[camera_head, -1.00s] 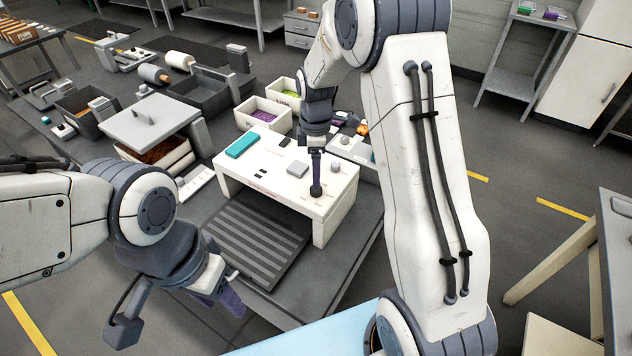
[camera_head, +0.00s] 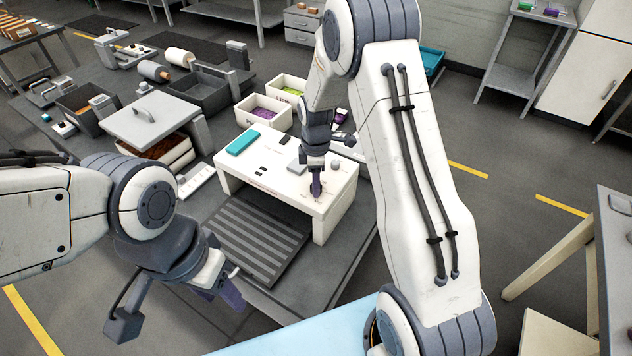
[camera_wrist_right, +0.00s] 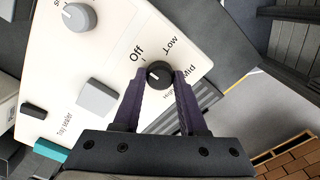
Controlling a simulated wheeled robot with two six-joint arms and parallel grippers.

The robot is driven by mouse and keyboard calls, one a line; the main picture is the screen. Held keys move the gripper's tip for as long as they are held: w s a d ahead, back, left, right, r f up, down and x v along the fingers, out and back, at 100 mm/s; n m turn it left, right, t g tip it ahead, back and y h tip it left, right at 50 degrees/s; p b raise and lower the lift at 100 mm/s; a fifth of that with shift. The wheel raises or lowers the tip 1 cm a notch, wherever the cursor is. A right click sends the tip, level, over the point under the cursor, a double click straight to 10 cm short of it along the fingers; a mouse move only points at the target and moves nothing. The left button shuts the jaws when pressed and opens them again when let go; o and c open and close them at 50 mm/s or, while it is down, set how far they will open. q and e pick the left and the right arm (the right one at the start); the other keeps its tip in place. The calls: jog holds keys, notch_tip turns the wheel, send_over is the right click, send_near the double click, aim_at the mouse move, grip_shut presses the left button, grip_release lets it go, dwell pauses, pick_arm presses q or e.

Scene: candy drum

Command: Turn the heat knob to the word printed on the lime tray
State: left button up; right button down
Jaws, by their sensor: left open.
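The black heat knob (camera_wrist_right: 159,73) sits on the white machine top in the right wrist view, among the printed words Off, Low, Mid and High. Its pale mark appears to face the Off side. My right gripper (camera_wrist_right: 161,78) has a purple finger against each side of the knob, with no clear gap. In the head view my right gripper (camera_head: 316,190) is down at the machine top and hides most of the knob. The lime tray (camera_head: 279,84) is a white bin with green contents behind the machine; its printing is too small to read. My left gripper (camera_head: 230,288) is open and empty at front left.
The white machine (camera_head: 262,181) carries a teal block (camera_head: 242,143), a grey square button (camera_wrist_right: 96,98) and a grey knob (camera_wrist_right: 79,17). A dark ribbed belt (camera_head: 255,235) lies below the machine's front.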

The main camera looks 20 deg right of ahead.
jog(key=shift+m, duration=0.4)
jog(key=m, duration=0.5)
jog(key=shift+m, duration=0.3)
jog(key=m, duration=0.3)
jog(key=shift+m, duration=0.4)
jog(key=m, duration=0.3)
jog(key=shift+r+m, duration=0.1)
jog(key=shift+m, duration=0.2)
jog(key=m, duration=0.7)
jog(key=shift+w+p, duration=0.1)
jog(key=shift+p, duration=0.2)
jog(key=m, duration=0.7)
